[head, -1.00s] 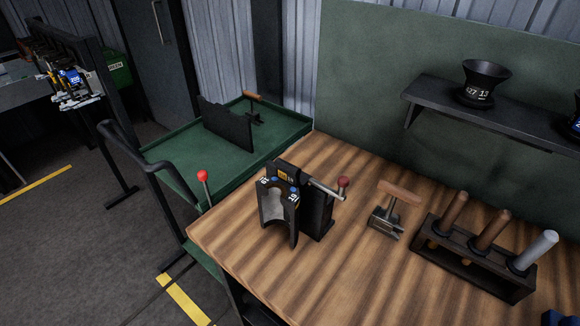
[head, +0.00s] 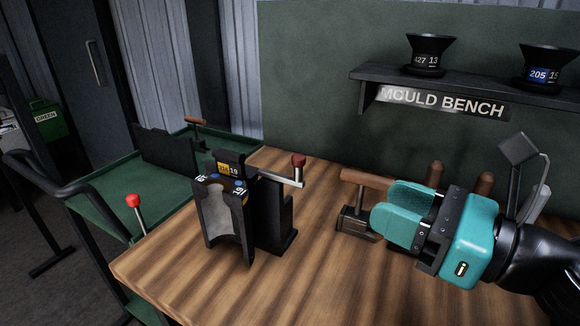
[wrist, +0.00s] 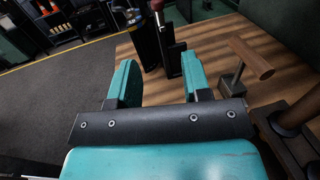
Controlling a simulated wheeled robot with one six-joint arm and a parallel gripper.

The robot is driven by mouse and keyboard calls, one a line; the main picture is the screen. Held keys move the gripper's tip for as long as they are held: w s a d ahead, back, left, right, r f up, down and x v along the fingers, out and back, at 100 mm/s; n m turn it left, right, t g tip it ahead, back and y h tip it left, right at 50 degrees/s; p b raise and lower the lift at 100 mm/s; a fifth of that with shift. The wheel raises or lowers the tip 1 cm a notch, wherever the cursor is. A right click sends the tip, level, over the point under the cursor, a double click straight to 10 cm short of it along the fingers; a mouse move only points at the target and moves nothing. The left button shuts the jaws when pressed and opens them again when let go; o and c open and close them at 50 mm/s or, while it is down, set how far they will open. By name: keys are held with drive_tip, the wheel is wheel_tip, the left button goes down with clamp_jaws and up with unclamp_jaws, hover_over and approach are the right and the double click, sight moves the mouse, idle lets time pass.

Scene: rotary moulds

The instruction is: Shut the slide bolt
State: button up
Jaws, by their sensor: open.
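The dark mould (head: 224,222) stands upright on the wooden bench, its hollow half facing forward. Beside it on the right is a black block (head: 273,215). The slide bolt (head: 280,178) is a pale metal rod at the top of this block, reaching right to an upright handle with a red knob (head: 298,160). My gripper (head: 384,208) is open and empty, to the right of the bolt and apart from it, its teal fingers pointing left. In the wrist view, the mould (wrist: 146,45) and block lie ahead, beyond the open fingers (wrist: 159,75); the knob is at the top edge.
A wooden-handled clamp-like tool (head: 354,220) stands just left of my fingers. A rack of handled tools is mostly hidden behind my gripper. A shelf (head: 470,92) with black funnels is on the back panel. A green cart (head: 105,190) adjoins the bench's left side.

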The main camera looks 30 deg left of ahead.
sight(288, 176)
drive_tip(key=a+p, duration=0.2)
drive_tip(key=a, duration=0.2)
drive_tip(key=a+p, duration=0.3)
drive_tip(key=a, duration=0.2)
drive_tip(key=w+a+p, duration=0.1)
drive_tip(key=a+p, duration=0.1)
drive_tip(key=a, duration=0.3)
drive_tip(key=shift+a+r, duration=0.15)
drive_tip(key=shift+a, duration=0.1)
drive_tip(key=shift+w+a+p, duration=0.15)
drive_tip(key=shift+a+p, duration=0.15)
drive_tip(key=shift+a, duration=0.5)
drive_tip(key=shift+c, duration=0.3)
clamp_jaws()
